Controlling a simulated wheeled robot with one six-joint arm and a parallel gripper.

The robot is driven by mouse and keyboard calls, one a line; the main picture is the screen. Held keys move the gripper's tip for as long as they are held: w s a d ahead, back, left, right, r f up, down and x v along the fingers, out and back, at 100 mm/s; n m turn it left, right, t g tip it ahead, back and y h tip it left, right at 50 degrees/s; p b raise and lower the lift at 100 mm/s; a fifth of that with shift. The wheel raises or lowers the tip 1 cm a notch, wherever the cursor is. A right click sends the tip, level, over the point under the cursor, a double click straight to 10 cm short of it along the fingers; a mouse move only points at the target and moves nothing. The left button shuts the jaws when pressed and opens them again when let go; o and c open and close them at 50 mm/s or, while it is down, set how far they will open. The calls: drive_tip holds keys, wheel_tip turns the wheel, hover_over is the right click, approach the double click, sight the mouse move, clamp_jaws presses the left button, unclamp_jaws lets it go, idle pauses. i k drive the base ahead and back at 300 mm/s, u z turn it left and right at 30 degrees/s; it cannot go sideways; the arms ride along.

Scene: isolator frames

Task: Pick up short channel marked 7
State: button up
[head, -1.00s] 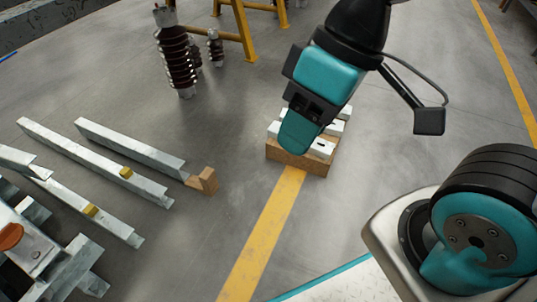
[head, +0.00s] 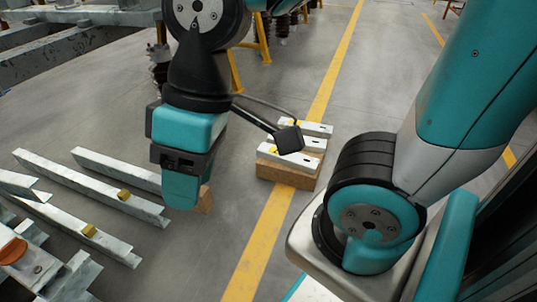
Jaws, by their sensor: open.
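Several short pale metal channels lie side by side on a wooden block (head: 283,176) on the floor, right of my gripper. The nearest short channel (head: 272,155) has a yellow mark at its left end, and the farthest short channel (head: 318,129) shows a yellow mark too. The numbers are too small to read, so I cannot tell which is marked 7. My gripper (head: 181,192) points down, left of the block and apart from it, in front of a small wooden piece. Its jaws are open and hold nothing; the fingertips are seen edge-on.
Long metal channels (head: 95,190) lie on the floor at the left, some with yellow tags. A small wooden piece (head: 205,200) is partly hidden behind my gripper.

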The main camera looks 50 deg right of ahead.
sight(296, 160)
drive_tip(key=z, duration=0.2)
drive_tip(key=i, duration=0.9)
drive_tip(key=z, duration=0.5)
